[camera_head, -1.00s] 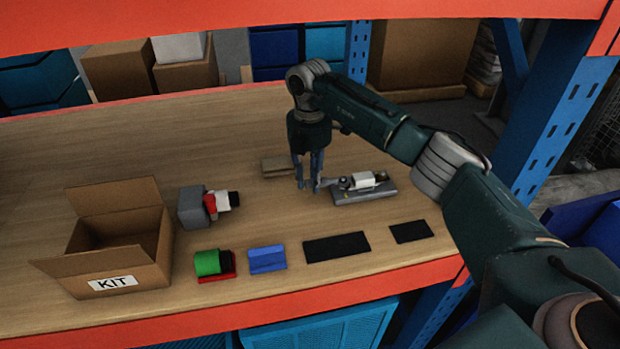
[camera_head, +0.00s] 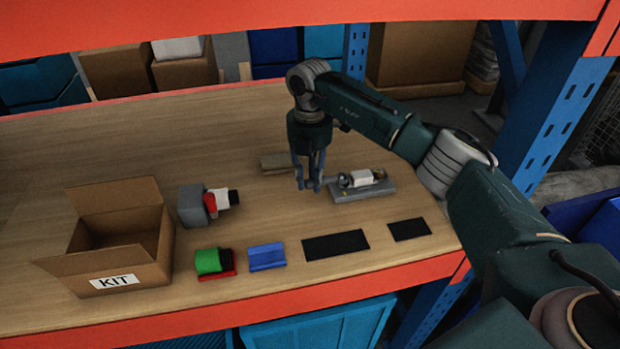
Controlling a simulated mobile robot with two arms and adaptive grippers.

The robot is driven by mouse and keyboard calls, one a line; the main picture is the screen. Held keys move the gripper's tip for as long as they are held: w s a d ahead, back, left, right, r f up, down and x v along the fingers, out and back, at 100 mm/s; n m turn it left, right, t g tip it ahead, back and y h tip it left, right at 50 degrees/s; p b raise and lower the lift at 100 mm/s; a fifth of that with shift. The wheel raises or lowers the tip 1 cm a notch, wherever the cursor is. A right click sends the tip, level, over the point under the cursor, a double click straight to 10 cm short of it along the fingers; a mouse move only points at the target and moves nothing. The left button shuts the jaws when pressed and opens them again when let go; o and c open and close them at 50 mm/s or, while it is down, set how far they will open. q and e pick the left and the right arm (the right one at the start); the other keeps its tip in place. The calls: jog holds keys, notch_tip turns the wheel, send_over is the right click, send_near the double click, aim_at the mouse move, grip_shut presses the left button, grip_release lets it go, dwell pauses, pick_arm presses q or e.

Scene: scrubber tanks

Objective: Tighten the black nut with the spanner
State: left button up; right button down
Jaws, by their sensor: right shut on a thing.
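My right gripper (camera_head: 309,186) comes down over the wooden table, just left of the grey fixture plate (camera_head: 375,192). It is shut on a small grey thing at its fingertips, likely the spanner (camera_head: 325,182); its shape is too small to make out. It points toward the left end of the fixture. On the plate sits a white block (camera_head: 362,178) with round fittings at its ends. A dark round part at the left end, likely the black nut (camera_head: 345,181), is close to the grey thing; I cannot tell whether they touch. My left gripper is out of view.
An open KIT box (camera_head: 115,281) stands at the left. A grey block with red and white parts (camera_head: 192,206), a green and red piece (camera_head: 208,262), a blue piece (camera_head: 266,257) and two black mats (camera_head: 336,245) lie nearby. A brown block (camera_head: 276,163) lies behind my gripper.

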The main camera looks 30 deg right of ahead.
jog(key=shift+r+p, duration=0.35)
jog(key=shift+r, duration=0.25)
jog(key=shift+r, duration=0.15)
jog(key=shift+r+p, duration=0.6)
jog(key=shift+r, duration=0.05)
jog(key=c, duration=2.2)
grip_release()
grip_shut()
